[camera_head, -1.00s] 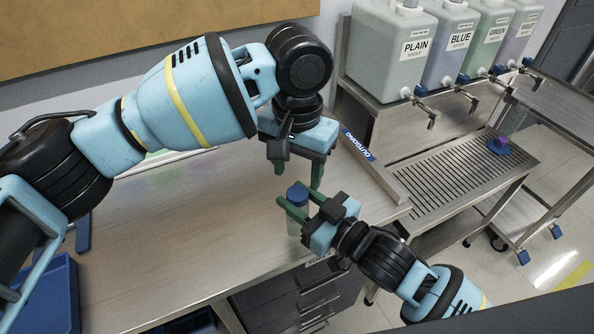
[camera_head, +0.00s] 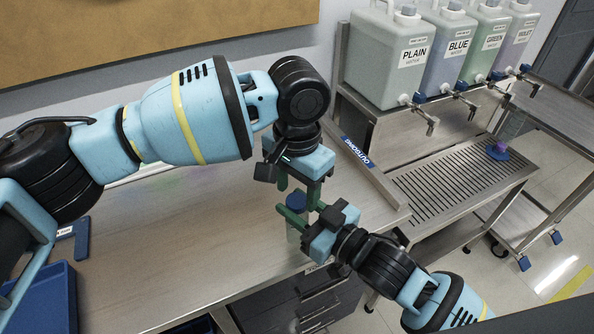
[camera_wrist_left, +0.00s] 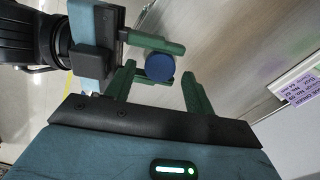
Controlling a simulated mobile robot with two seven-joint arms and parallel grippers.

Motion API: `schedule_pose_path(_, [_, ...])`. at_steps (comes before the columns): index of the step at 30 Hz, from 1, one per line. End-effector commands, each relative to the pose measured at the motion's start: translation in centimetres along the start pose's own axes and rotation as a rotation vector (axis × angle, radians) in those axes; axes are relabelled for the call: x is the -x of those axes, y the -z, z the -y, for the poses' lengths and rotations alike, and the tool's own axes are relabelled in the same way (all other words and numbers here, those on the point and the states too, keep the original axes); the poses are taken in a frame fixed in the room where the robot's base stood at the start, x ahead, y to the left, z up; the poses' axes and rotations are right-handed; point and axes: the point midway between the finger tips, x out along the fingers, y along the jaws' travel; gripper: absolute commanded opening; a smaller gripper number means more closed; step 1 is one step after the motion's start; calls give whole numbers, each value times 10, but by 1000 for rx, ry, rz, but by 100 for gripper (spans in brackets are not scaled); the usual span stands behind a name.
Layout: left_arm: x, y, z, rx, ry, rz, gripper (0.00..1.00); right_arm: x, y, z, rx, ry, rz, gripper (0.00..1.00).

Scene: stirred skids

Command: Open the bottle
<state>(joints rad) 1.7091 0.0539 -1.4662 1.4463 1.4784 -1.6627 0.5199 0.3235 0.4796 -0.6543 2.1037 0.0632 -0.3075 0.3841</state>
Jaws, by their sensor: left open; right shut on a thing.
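The bottle (camera_head: 293,234) is small and clear with a blue cap (camera_head: 297,201), and it is upright at the worktop's front edge. My right gripper (camera_head: 300,222) is shut on the bottle from the right, below the cap. My left gripper (camera_head: 298,188) points down over the bottle and is open, one green finger on each side of the cap. In the left wrist view the round cap (camera_wrist_left: 160,67) shows just beyond the gap between my left fingers (camera_wrist_left: 160,85), with the right gripper's fingers beside it. Whether the left fingers touch the cap cannot be told.
Large canisters with taps, the nearest marked PLAIN (camera_head: 390,65), stand on a shelf at the back right above a slotted drain tray (camera_head: 440,185). A purple item (camera_head: 498,150) sits there. A blue bin (camera_head: 50,300) is at the left. The worktop (camera_head: 180,260) between is largely clear.

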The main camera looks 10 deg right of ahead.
Motion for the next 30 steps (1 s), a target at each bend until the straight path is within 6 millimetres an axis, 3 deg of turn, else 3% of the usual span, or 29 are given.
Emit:
schedule_pose_path(6, [-17, 0, 0, 1, 0, 0, 54, 0, 0, 0, 0, 0, -1, 0])
schedule_pose_path(16, [-19, 0, 0, 1, -1, -1, 52, 0, 0, 0, 0, 0, -1, 0])
schedule_pose_path(26, [-19, 0, 0, 0, 0, -1, 9, 0, 0, 0, 0, 0, -1, 0])
schedule_pose_path(30, [-19, 0, 0, 41, -2, 0, 9, 0, 0, 0, 0, 0, -1, 0])
